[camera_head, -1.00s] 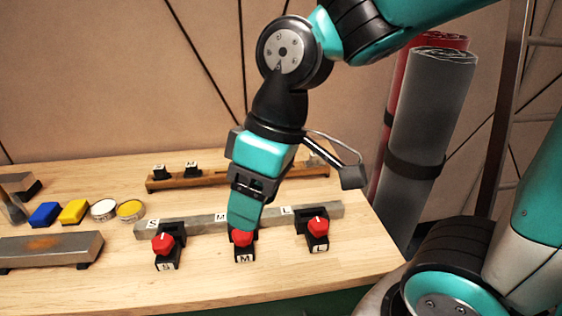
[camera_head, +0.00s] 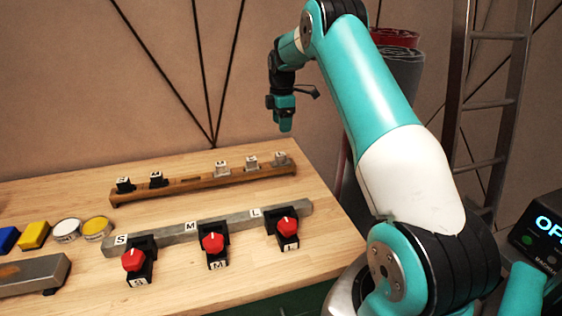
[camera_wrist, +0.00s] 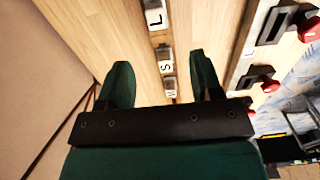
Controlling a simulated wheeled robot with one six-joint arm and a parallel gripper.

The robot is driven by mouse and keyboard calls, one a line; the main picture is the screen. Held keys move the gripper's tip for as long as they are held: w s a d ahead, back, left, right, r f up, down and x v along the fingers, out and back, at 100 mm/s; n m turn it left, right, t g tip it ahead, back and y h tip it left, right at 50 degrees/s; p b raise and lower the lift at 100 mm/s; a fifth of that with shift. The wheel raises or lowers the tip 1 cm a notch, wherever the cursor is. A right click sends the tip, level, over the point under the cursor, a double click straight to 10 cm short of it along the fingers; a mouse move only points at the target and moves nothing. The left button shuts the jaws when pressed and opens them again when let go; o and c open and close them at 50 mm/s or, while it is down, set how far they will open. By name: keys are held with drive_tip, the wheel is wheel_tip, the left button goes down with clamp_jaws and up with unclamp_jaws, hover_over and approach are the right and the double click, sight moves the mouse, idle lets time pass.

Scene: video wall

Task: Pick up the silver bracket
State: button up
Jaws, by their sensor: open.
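Three small silver pieces with white letter tags stand on the right part of a long wooden rack (camera_head: 190,184). They are the left silver piece (camera_head: 221,169), the middle one (camera_head: 251,163) and the right one (camera_head: 281,159). In the wrist view their tags read L (camera_wrist: 155,17), S (camera_wrist: 165,66) and M (camera_wrist: 170,87). I cannot tell which one is the bracket. My gripper (camera_head: 286,127) is open and empty, raised above the right end of the rack. In the wrist view its fingers (camera_wrist: 160,82) frame the S and M pieces, without visible contact.
Two black tagged pieces (camera_head: 140,182) stand on the rack's left part. In front lies a grey bar (camera_head: 175,238) with three red-knobbed black clamps (camera_head: 212,244). Blue and yellow blocks, round tins and a metal block (camera_head: 35,274) are at left. The wall is behind.

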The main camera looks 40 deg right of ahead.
sight(281, 153)
wheel_tip(281, 153, down, 8)
drive_tip(key=shift+f+p, duration=0.1)
drive_tip(key=shift+p, duration=0.65)
drive_tip(key=shift+w+f+p, duration=0.2)
drive_tip(key=shift+f+p, duration=0.25)
drive_tip(key=shift+f, duration=0.85)
drive_tip(key=shift+w+f+p, duration=0.15)
drive_tip(key=shift+f+p, duration=0.3)
drive_tip(key=shift+f, duration=0.85)
drive_tip(key=c, duration=1.1)
clamp_jaws()
drive_tip(key=shift+r, duration=0.2)
wheel_tip(281, 153, up, 28)
drive_tip(key=b, duration=0.3)
drive_tip(key=shift+p, duration=0.3)
drive_tip(key=shift+f, duration=0.15)
